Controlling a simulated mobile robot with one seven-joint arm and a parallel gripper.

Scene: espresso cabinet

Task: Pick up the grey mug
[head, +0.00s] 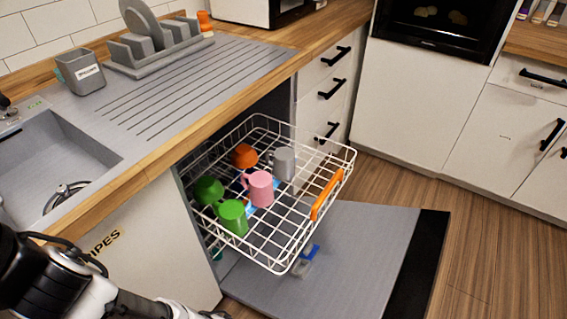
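The grey mug (284,164) stands in the far part of a white wire dishwasher rack (333,149), which is pulled out over the open door. Its handle points left. A pink mug (259,189) is just in front of it to the left, and an orange mug (244,156) is to its left. Two green mugs, one dark (207,190) and one bright (232,217), are farther toward the near left. My arm shows at the bottom left, well short of the rack. My gripper is outside the picture.
The dishwasher door (365,247) lies open and low under the rack. An orange handle (326,195) is on the rack's right side. The worktop (190,130) with a sink (50,165) borders the rack on the left. A drying rack (160,50) stands on it. Floor at right is clear.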

